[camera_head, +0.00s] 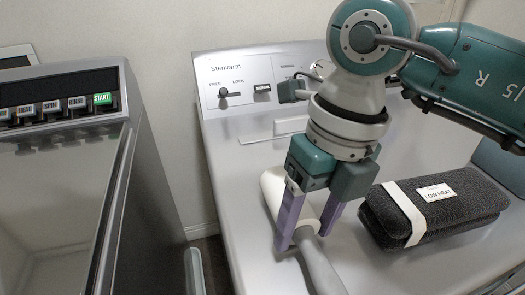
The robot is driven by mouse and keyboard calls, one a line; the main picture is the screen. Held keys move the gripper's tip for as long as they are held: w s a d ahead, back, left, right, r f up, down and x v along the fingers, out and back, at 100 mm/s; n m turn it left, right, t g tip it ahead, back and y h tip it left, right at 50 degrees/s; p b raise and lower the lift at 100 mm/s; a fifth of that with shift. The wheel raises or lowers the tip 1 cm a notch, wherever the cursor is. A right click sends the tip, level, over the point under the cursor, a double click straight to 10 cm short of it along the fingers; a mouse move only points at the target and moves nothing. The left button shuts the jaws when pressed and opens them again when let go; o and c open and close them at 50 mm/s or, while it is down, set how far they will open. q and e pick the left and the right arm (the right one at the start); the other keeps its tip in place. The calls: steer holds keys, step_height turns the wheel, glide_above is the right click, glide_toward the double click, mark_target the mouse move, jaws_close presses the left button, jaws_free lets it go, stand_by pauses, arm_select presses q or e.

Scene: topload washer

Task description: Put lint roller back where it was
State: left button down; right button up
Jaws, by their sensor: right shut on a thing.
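The lint roller has a white roll (271,186) and a grey handle (321,268). It lies along the left part of the grey machine top (240,215), with the handle running toward the near edge. My right gripper (305,243) comes down from above with its purple fingers on either side of the roller, shut on it around where roll and handle meet. The gripper hides part of the roll. I cannot tell whether the roller touches the top or is just above it. My left gripper is not in view.
A dark folded towel with a "LOW HEAT" label (435,192) lies right of the gripper. The control panel (240,85) stands behind. A second machine (60,190) with buttons stands at left, across a narrow gap. The top's left strip is clear.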

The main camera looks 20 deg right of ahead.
steer(key=shift+f, duration=0.1)
steer(key=o, duration=1.2)
steer(key=shift+r, duration=0.4)
steer(key=r, duration=0.3)
steer(key=d+r, duration=0.1)
steer(key=r, duration=0.7)
steer(key=shift+w+d+r, duration=0.15)
steer(key=shift+d+r, duration=0.05)
steer(key=shift+d, duration=0.2)
